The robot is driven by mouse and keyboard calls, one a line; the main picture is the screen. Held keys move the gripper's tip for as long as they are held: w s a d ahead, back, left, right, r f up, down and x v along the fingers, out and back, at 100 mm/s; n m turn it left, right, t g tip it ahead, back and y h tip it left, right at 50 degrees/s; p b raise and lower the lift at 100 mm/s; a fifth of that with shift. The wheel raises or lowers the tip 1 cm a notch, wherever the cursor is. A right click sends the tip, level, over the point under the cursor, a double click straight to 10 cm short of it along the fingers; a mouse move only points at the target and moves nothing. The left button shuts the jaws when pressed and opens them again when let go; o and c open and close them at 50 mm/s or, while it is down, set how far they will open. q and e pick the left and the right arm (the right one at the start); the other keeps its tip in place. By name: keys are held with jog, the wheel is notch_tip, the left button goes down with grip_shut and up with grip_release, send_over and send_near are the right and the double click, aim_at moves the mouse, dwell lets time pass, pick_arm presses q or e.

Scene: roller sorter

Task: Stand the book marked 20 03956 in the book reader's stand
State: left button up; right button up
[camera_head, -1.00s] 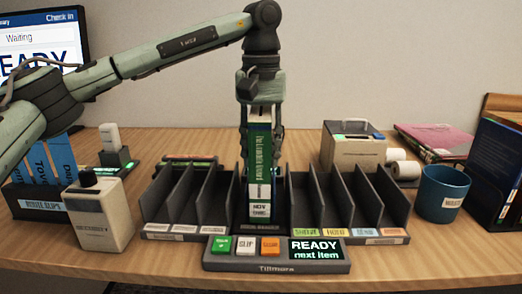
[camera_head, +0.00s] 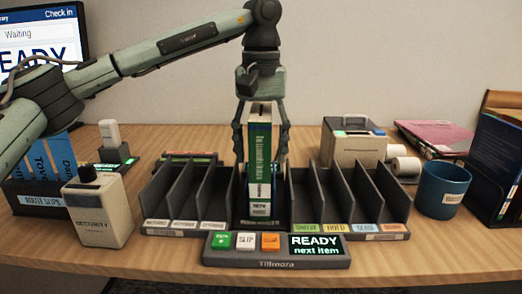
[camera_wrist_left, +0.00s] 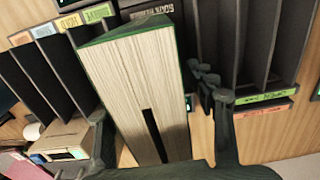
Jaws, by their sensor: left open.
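A thick book (camera_head: 261,160) with a green spine and white labels stands upright in the middle slot, the book reader's stand (camera_head: 283,221), between the two rows of dividers. Its number is too small to read. In the left wrist view the book (camera_wrist_left: 135,85) shows its pale page block and green cover edges, in front of the stand's label (camera_wrist_left: 150,9). My left gripper (camera_head: 262,145) is open, with one finger on each side of the book's upper part. The wrist view shows gaps between the fingers (camera_wrist_left: 163,135) and the book. My right gripper is not in view.
Grey divider racks flank the stand on the left (camera_head: 185,200) and right (camera_head: 350,200). A button panel (camera_head: 277,251) lies in front. A white security box (camera_head: 98,212) is at left. A printer (camera_head: 352,145), blue mug (camera_head: 442,188) and dark book holder (camera_head: 495,175) are at right.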

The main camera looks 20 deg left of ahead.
pick_arm(q)
notch_tip(320, 180, up, 12)
jog(key=shift+f, duration=0.2)
jog(key=shift+s, duration=0.1)
dwell(0.4)
